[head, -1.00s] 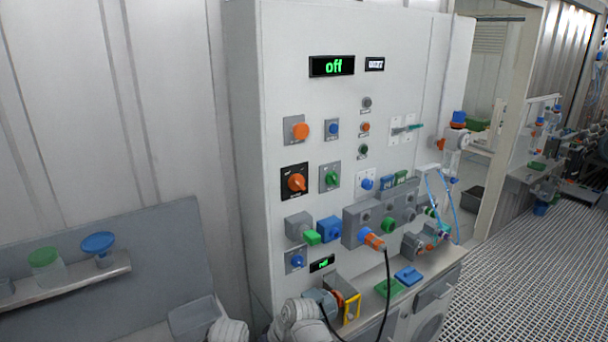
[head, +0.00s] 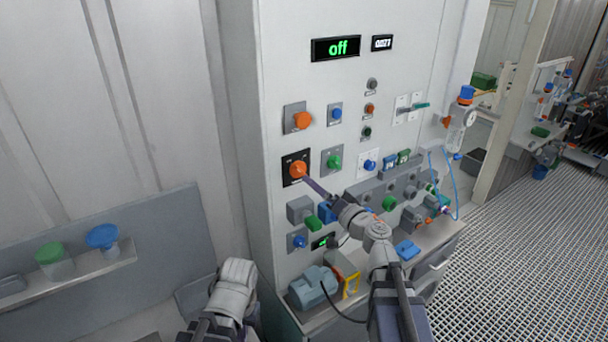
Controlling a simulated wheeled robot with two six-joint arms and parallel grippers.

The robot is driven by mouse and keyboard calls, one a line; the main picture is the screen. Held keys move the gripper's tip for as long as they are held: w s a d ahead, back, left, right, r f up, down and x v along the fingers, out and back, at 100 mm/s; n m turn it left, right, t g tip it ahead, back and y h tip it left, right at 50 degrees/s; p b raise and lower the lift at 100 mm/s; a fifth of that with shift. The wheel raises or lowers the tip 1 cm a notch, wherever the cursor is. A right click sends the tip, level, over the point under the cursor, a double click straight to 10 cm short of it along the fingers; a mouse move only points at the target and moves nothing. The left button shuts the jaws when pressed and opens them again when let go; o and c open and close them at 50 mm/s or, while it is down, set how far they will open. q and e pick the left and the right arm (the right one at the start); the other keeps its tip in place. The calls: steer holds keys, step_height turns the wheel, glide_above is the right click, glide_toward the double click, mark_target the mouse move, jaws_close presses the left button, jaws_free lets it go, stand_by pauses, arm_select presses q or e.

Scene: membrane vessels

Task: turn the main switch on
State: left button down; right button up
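The main switch (head: 298,170) is an orange rotary knob on a black square plate, on the left side of the tall white cabinet. The display (head: 338,48) above it reads "off" in green. My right gripper (head: 306,180) reaches up from the lower right, its slim dark fingers ending at the lower right edge of the knob. I cannot tell whether they touch it or how far apart they are. My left arm stands low, left of the cabinet, and its fingers do not show.
Another orange knob (head: 302,120) sits just above the main switch. A green knob (head: 334,161) and a blue knob (head: 370,165) are to its right. A green connector (head: 314,222) sticks out below. A grey-blue motor-like unit (head: 312,286) and a yellow bracket (head: 351,286) stand on the counter.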

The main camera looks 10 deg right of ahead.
mark_target(301, 174)
steer(key=x, duration=0.7)
steer(key=shift+w+a, duration=0.15)
steer(key=shift+w, duration=0.2)
steer(key=shift+s, duration=0.1)
steer(key=c, duration=1.4)
steer(key=shift+o, duration=0.2)
